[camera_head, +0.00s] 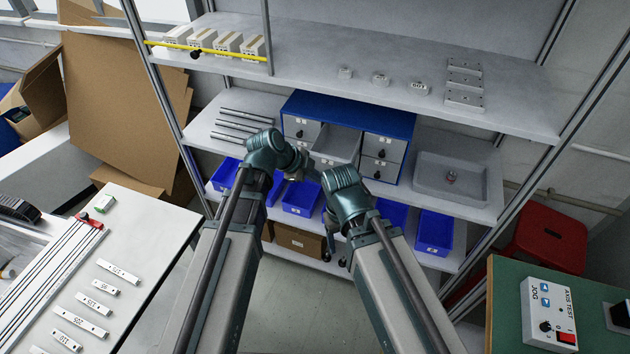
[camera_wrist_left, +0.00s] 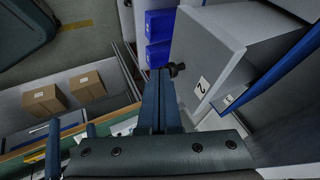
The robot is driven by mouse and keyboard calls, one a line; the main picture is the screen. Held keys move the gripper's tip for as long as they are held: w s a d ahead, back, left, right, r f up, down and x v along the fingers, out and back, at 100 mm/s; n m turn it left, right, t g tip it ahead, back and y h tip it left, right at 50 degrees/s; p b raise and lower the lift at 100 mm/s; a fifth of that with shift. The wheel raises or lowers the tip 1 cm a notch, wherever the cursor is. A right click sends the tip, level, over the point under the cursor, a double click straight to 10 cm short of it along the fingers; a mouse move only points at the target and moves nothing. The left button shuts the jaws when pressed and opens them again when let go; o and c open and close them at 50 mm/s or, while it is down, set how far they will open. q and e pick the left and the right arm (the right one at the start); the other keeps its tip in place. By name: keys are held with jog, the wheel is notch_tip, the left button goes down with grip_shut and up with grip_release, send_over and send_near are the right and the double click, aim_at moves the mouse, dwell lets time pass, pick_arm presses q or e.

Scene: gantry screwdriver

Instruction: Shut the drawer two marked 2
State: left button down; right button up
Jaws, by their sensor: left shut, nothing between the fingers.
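The blue drawer cabinet (camera_head: 400,122) stands on the middle shelf in the head view. Its upper middle drawer (camera_head: 336,143) is pulled out, and its inside shows. In the left wrist view, the drawer front marked 2 (camera_wrist_left: 206,58) stands out from the cabinet, with a dark round knob (camera_wrist_left: 177,70). My left gripper (camera_wrist_left: 159,72) is shut and empty, with its tips close beside the knob; I cannot tell whether they touch. In the head view, my left gripper (camera_head: 308,171) is just below the open drawer. My right gripper (camera_head: 335,250) hangs lower, partly hidden by its arm.
Blue bins (camera_head: 300,197) stand on the shelf below, with brown boxes (camera_head: 298,241) under them. A grey tray (camera_head: 430,185) with a small part lies right of the cabinet. The upper shelf (camera_head: 330,50) overhangs the cabinet. Rods (camera_head: 240,125) lie on the left.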

pick_arm(q)
jog(key=shift+w, duration=0.1)
send_over(336, 150)
jog(key=s+a, duration=0.1)
jog(key=s, duration=0.2)
jog(key=shift+w, duration=0.15)
jog(key=shift+r, duration=0.1)
dwell(0.3)
